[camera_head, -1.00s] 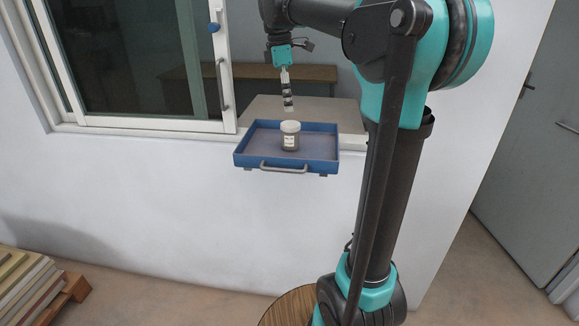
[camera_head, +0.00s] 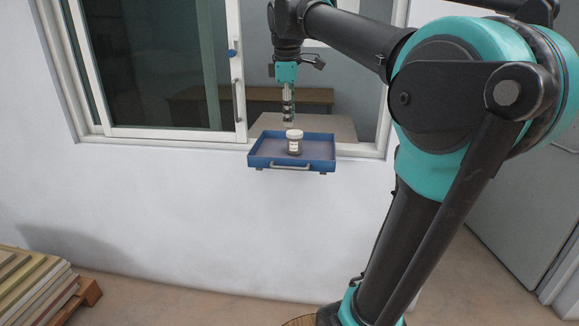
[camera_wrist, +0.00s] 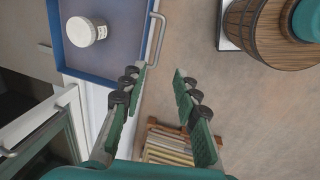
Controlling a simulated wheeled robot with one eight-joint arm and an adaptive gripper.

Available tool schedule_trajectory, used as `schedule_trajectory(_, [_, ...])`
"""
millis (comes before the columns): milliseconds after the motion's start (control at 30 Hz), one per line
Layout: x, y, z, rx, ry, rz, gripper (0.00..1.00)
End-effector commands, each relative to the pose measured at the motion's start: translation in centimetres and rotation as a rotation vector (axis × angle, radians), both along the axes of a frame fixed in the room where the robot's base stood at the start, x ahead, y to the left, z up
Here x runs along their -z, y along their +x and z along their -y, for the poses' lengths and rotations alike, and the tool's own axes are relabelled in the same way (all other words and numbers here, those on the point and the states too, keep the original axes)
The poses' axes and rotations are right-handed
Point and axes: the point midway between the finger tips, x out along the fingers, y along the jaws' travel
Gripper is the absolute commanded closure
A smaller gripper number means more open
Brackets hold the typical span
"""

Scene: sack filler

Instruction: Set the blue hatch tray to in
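The blue hatch tray (camera_head: 258,160) sticks out from the wall below the window opening. It has a grey bar handle (camera_head: 290,166) on its front side. A white-lidded jar (camera_head: 295,142) stands upright on it. My gripper (camera_head: 288,121) points down and appears above the tray, close to the jar in the picture. In the wrist view my gripper (camera_wrist: 160,73) is open, with nothing between its fingers. There the tray (camera_wrist: 95,74) lies at the upper left with the jar (camera_wrist: 86,31). The handle (camera_wrist: 157,36) shows just past the fingertips; its distance from them is unclear.
A sliding window (camera_head: 240,90) with a handle is left of the opening. A table (camera_head: 215,95) is visible behind it. Stacked boards (camera_head: 35,285) on a pallet lie at the lower left. A wooden barrel (camera_wrist: 262,38) shows in the wrist view. The floor before the wall is partly clear.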

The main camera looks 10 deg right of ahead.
Motion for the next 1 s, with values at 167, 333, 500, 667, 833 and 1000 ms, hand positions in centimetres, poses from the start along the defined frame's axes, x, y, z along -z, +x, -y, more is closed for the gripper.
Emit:
schedule_trajectory(167, [2.6,0.5,0.2,-0.001,0.000,0.000,0.69])
schedule_trajectory(333, [5.9,1.1,0.4,0.000,0.000,0.000,0.69])
schedule_trajectory(500, [9.2,1.8,0.6,0.000,0.000,-0.001,0.69])
schedule_trajectory(667, [12.3,2.3,0.8,0.000,0.000,-0.001,0.69])
schedule_trajectory(833, [14.8,2.8,0.9,-0.001,0.000,-0.001,0.69])
schedule_trajectory(1000, [16.1,3.1,1.0,-0.001,0.000,-0.001,0.69])
